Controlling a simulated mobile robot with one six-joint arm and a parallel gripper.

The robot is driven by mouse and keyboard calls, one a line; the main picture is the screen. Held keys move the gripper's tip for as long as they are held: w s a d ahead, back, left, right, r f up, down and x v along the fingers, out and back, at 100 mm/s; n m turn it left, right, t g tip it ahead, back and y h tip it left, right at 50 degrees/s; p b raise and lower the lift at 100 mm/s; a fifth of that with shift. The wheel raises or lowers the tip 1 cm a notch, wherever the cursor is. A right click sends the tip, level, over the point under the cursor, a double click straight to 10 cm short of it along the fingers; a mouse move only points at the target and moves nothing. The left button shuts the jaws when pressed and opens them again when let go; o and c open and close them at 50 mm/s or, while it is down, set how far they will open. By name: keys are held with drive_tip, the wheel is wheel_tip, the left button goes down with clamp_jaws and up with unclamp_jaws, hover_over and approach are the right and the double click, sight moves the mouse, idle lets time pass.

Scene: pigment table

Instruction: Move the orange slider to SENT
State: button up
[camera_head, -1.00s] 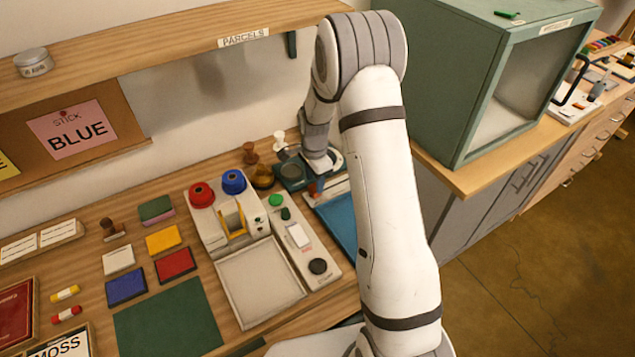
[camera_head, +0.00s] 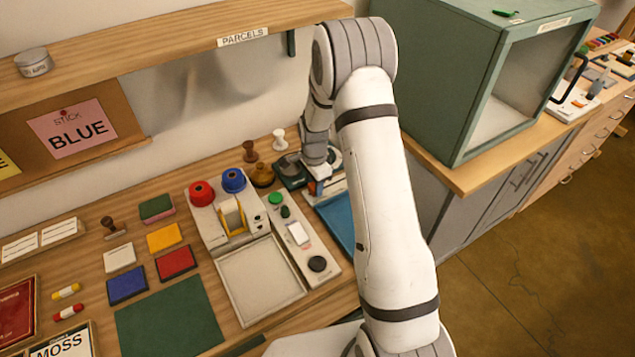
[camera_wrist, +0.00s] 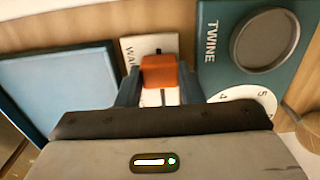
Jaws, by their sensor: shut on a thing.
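The orange slider (camera_wrist: 158,70) sits between the two fingers of my gripper (camera_wrist: 158,82) in the wrist view. My gripper is shut on it, with one finger against each side. The slider is on a white strip (camera_wrist: 150,42) whose visible lettering starts "WA"; the rest of the lettering is covered. No SENT label can be read. In the head view my gripper (camera_head: 318,187) is low over the strip, between the blue tray and the dark teal unit, and mostly hides the slider.
A blue tray (camera_wrist: 50,95) lies close on the left in the wrist view. A teal TWINE unit (camera_wrist: 225,70) with a round knob and a numbered dial stands close on the right. In the head view a green cabinet (camera_head: 455,80) stands right of my arm.

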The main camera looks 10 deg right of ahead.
drive_tip(key=shift+w+d+r, duration=0.1)
drive_tip(key=shift+w, duration=0.2)
clamp_jaws()
drive_tip(key=w+d+b, duration=0.1)
drive_tip(key=d, duration=0.3)
drive_tip(key=w+d+b, duration=0.1)
drive_tip(key=d, duration=0.3)
drive_tip(key=w+d+b, duration=0.1)
drive_tip(key=w+d, duration=0.1)
drive_tip(key=d, duration=0.2)
drive_tip(key=shift+d, duration=0.1)
drive_tip(key=shift+d+r, duration=0.15)
drive_tip(key=shift+r, duration=0.05)
drive_tip(key=o, duration=0.8)
unclamp_jaws()
drive_tip(key=shift+w+d+f, duration=0.1)
drive_tip(key=shift+o, duration=0.2)
drive_tip(key=shift+f, duration=0.1)
wheel_tip(320, 180, up, 8)
drive_tip(key=b, duration=0.1)
